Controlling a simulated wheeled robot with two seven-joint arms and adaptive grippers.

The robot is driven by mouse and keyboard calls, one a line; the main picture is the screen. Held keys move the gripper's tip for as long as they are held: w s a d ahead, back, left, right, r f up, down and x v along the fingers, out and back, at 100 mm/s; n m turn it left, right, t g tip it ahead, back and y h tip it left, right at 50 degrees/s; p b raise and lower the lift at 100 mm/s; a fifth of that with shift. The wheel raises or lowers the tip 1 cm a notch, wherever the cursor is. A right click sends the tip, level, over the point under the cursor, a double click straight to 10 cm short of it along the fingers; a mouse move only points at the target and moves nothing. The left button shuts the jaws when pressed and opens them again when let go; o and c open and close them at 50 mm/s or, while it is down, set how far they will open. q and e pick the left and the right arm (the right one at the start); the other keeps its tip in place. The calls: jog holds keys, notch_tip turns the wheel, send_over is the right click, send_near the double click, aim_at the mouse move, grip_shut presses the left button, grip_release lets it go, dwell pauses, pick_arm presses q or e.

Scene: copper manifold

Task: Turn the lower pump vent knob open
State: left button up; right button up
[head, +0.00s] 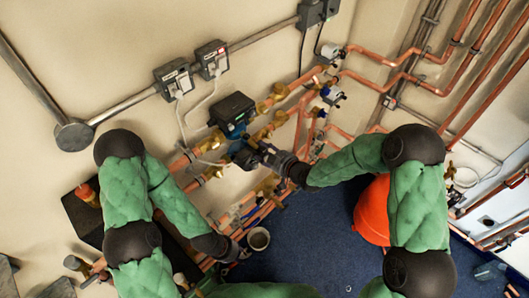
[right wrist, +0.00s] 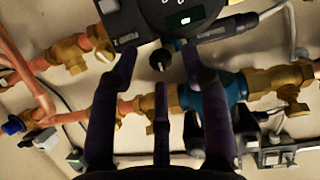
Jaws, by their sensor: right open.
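In the right wrist view a small dark round knob (right wrist: 160,60) with a pale mark sits just below the black pump housing (right wrist: 180,12). My right gripper (right wrist: 159,50) is open, its fingers on either side of the knob with visible gaps. I cannot tell whether its shorter middle finger, just below the knob, touches it. A teal pump body (right wrist: 212,97) is to the right, partly behind a finger. In the head view the right gripper (head: 264,154) is at the lower pump (head: 243,156) and covers its knob. My left gripper (head: 232,250) is low, away from the pumps; its finger state is unclear.
The upper pump (head: 233,108) with its black box is on the wall just above. Copper pipes and brass valves (right wrist: 68,50) surround the pump. A grey cup (head: 258,238) is close to my left gripper. An orange-red rounded object (head: 371,215) is behind my right arm.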

jog(key=shift+w+a+f, duration=0.15)
jog(key=shift+w+a, duration=0.05)
jog(key=shift+w, duration=0.05)
jog(key=shift+c, duration=0.3)
grip_shut()
